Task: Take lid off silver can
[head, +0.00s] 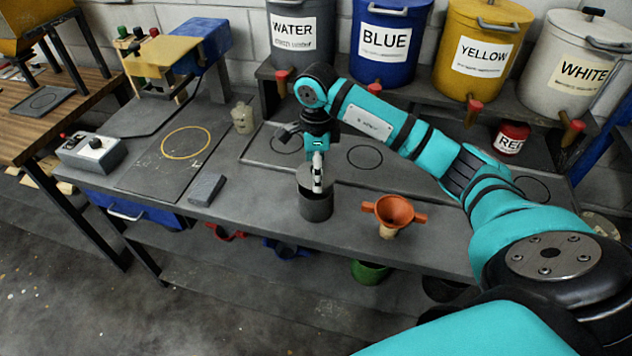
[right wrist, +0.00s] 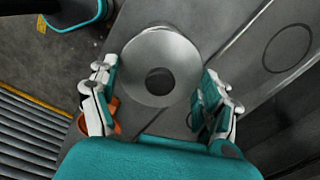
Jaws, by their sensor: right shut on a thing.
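The silver can (head: 316,208) stands upright on the grey workbench near its front edge. My right gripper (head: 318,178) reaches down over it from above. In the right wrist view, a round silver lid (right wrist: 158,52) with a dark round centre lies between my right gripper's fingers (right wrist: 155,98). The fingers sit at opposite sides of the lid, shut on it. The gripper partly hides the can's top in the head view, so I cannot tell whether the lid is seated or slightly raised. My left gripper is not in view.
An orange funnel (head: 394,211) stands right of the can. A grey block (head: 206,190) lies to its left, with a small beige container (head: 243,118) behind. Labelled paint buckets, including a blue one (head: 388,45), line the back shelf. Bare bench (head: 262,205) lies left of the can.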

